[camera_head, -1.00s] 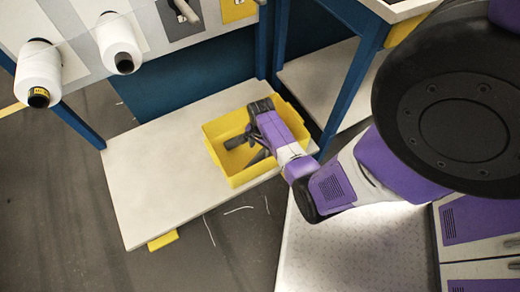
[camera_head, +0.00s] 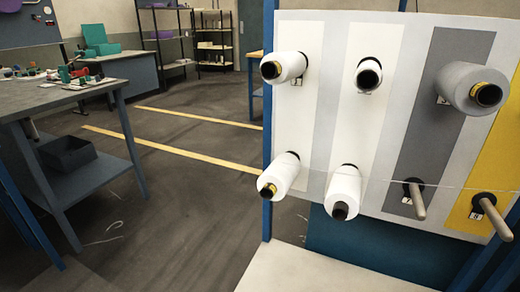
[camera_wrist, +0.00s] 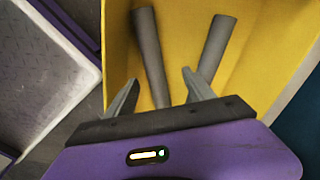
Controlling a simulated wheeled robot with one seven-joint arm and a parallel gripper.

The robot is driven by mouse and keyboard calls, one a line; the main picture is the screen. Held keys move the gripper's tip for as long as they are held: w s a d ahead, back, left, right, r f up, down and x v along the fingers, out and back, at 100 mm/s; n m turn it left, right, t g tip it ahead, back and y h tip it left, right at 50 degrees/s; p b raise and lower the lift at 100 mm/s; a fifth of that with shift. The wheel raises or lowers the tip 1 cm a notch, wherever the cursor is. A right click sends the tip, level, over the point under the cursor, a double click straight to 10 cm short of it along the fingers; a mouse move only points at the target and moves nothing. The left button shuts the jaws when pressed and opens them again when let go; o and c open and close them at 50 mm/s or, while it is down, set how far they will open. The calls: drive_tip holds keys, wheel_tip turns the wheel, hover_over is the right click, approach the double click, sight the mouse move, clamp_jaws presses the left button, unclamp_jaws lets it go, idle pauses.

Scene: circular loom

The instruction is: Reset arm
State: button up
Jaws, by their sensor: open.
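My gripper (camera_wrist: 160,92) shows in the wrist view with its two grey fingers apart and nothing between the tips. It is over or inside a yellow bin (camera_wrist: 262,62). Two grey rods, a left one (camera_wrist: 149,50) and a right one (camera_wrist: 217,45), lie in the bin just beyond the fingers. Their lower ends are near or partly hidden by the fingers, and I cannot tell whether they touch. The arm, gripper and bin are out of the head view.
A spool board (camera_head: 340,100) with several thread spools and two bare pegs (camera_head: 415,199) (camera_head: 492,216) stands at the right. A white shelf (camera_head: 300,272) is below it. A workbench (camera_head: 75,90) stands at the left. Open floor (camera_head: 190,190) lies between.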

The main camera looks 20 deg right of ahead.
drive_tip(key=w+d+r+n+t+h, duration=0.55)
drive_tip(key=w+r+n+h, duration=0.2)
drive_tip(key=r, duration=0.25)
drive_tip(key=s+a+r+n+t+y, duration=0.2)
drive_tip(key=a+r+n+t, duration=0.35)
drive_tip(key=a+r, duration=0.65)
drive_tip(key=s+a+r+n+t+y, duration=0.15)
drive_tip(key=a+r+n+t, duration=0.25)
drive_tip(key=a+r+n, duration=0.55)
drive_tip(key=s+a+r+y, duration=0.25)
drive_tip(key=s+a, duration=0.25)
drive_tip(key=a, duration=0.3)
drive_tip(key=s+a+r+y, duration=0.2)
drive_tip(key=s+a+r, duration=0.1)
drive_tip(key=s+a, duration=0.3)
wheel_tip(320, 180, up, 18)
drive_tip(key=w+a+p, duration=0.1)
drive_tip(key=p, duration=1.7)
drive_tip(key=shift+w+n+g+p, duration=0.15)
drive_tip(key=shift+n+g+p, duration=0.15)
drive_tip(key=shift+n+p, duration=0.1)
